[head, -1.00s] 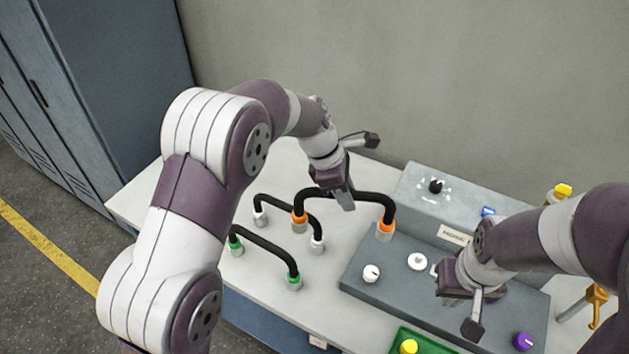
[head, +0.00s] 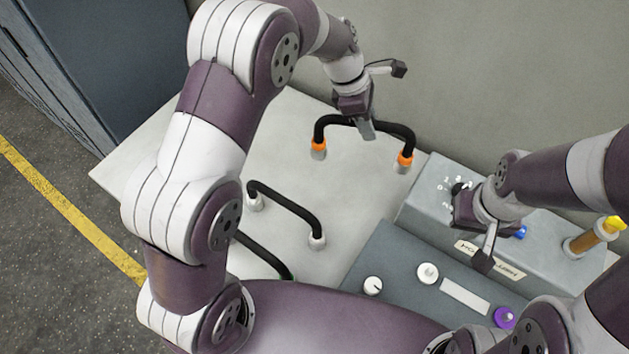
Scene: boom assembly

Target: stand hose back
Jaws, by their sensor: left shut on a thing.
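The black hose with orange end fittings (head: 397,130) is near the back of the white table, behind the other hoses. It is an arch with both ends pointing down. My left gripper (head: 366,128) is shut on the top middle of this arch. The ends look close to the table top, but I cannot tell whether they touch it. My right gripper (head: 470,235) is over the grey box on the right, near its black knob; its fingers are not clear enough to tell open from shut.
A white-ended black hose (head: 287,202) stands in front on the white table (head: 135,168). A green-ended hose (head: 262,254) is partly hidden by my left arm. The dark panel (head: 395,262) holds white knobs and a purple knob (head: 504,317). A wall is close behind.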

